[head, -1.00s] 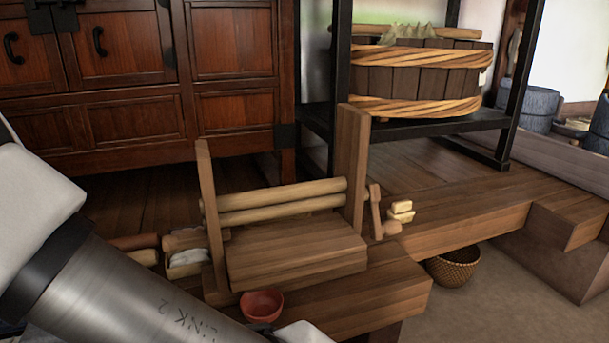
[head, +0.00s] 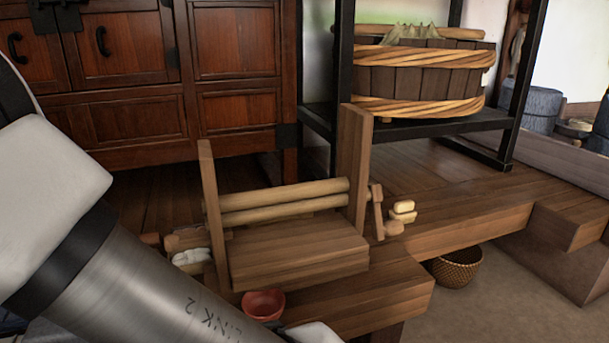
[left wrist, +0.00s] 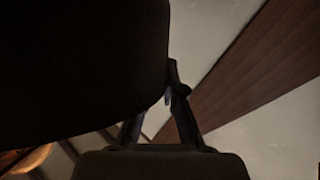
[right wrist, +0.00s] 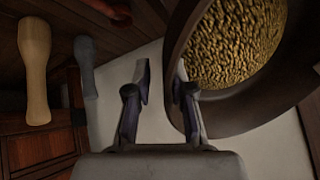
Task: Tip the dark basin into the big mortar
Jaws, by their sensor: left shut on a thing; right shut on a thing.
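The dark basin (right wrist: 180,30) is at the upper right of the right wrist view, with golden-brown grain (right wrist: 235,42) inside. My right gripper (right wrist: 162,75) is at its near-left wall, shut on it. In the left wrist view a large dark shape, seemingly the basin's outside (left wrist: 75,60), fills the upper left. My left gripper (left wrist: 168,85) is shut at its edge; the left finger is mostly hidden behind it. The head view shows neither gripper nor the basin. I cannot make out the big mortar for certain; a grey round vessel (head: 541,106) stands at the far right of the head view.
A wooden roller frame (head: 290,255) stands on the plank step, with a red bowl (head: 263,304) before it. A wooden tub (head: 420,82) sits on a black rack. A small basket (head: 456,270) is on the floor. A pale pestle (right wrist: 35,70) shows in the right wrist view.

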